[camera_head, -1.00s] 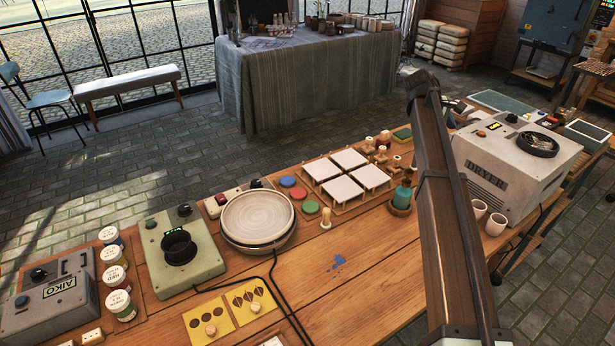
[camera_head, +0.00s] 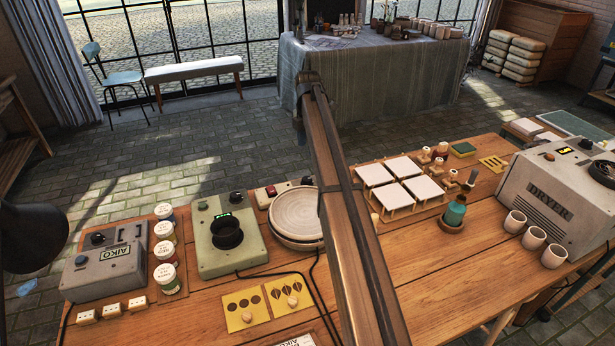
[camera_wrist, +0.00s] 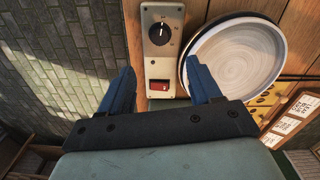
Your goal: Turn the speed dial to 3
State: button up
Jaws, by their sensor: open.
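The speed dial (camera_wrist: 161,33) is a black round knob with a white pointer and printed marks around it. It sits on a narrow grey control box (camera_wrist: 159,73) with a red switch (camera_wrist: 159,86). The figures by the dial are too small to read. In the head view the dial (camera_head: 307,181) shows just beside my arm, behind the turntable. My gripper (camera_wrist: 162,72) is open and empty, its blue fingers apart on either side of the lower part of the box in the wrist view. In the head view my arm hides the gripper.
The grey plate (camera_wrist: 237,56) lies on the turntable right beside the control box. A green device with a black cup (camera_head: 226,232) and paint jars (camera_head: 166,252) stand to the left. White tiles on stands (camera_head: 414,190) and the dryer (camera_head: 556,200) are to the right.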

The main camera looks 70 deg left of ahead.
aim_at(308, 178)
notch_tip(308, 178, down, 14)
jog(key=shift+r, duration=0.15)
dwell(0.4)
jog(key=shift+c, duration=0.4)
jog(key=c, duration=1)
jog(key=shift+o, duration=0.2)
